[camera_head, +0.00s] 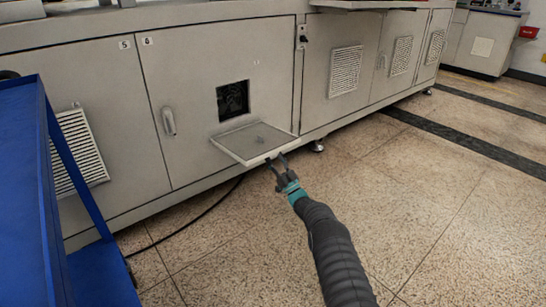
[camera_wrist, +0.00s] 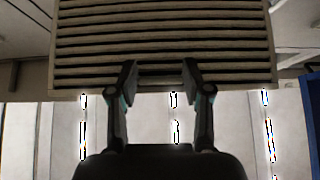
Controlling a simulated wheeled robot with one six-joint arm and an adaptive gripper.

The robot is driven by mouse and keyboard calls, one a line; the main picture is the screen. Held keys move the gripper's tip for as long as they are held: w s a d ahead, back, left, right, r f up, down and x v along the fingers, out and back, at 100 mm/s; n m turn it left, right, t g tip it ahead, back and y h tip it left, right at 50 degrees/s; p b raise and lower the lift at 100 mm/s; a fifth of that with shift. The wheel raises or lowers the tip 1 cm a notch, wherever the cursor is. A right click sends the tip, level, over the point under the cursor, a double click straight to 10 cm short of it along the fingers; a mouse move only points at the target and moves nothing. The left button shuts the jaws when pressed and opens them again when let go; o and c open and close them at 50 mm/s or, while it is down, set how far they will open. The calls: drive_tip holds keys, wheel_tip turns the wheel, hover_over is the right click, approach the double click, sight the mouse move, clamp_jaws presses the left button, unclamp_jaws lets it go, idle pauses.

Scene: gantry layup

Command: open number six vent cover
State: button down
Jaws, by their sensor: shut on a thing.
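The vent cover (camera_head: 243,143) on the cabinet door marked 6 (camera_head: 190,95) is swung down and stands out nearly level from the door. Above it, a dark square opening (camera_head: 233,99) shows in the door. My gripper (camera_head: 277,163) is at the cover's outer edge, shut on it. In the wrist view the slatted face of the vent cover (camera_wrist: 165,30) fills the top. The two fingers of my gripper (camera_wrist: 160,80) reach its near edge, one on each side of a small middle part. The exact contact is hard to make out.
A blue cart (camera_head: 25,190) stands at the left front. A dark cable (camera_head: 190,215) lies on the floor below the cabinet. Door 5 has a closed slatted vent (camera_head: 78,150), and more closed vents (camera_head: 346,70) are to the right. The floor at the right (camera_head: 440,200) is clear.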

drive_tip(key=shift+a+f, duration=0.2)
drive_tip(key=shift+a, duration=0.05)
idle(0.4)
drive_tip(key=shift+c, duration=2.4)
unclamp_jaws()
drive_tip(key=shift+a, duration=0.2)
drive_tip(key=v, duration=1.2)
drive_tip(key=shift+d, duration=0.3)
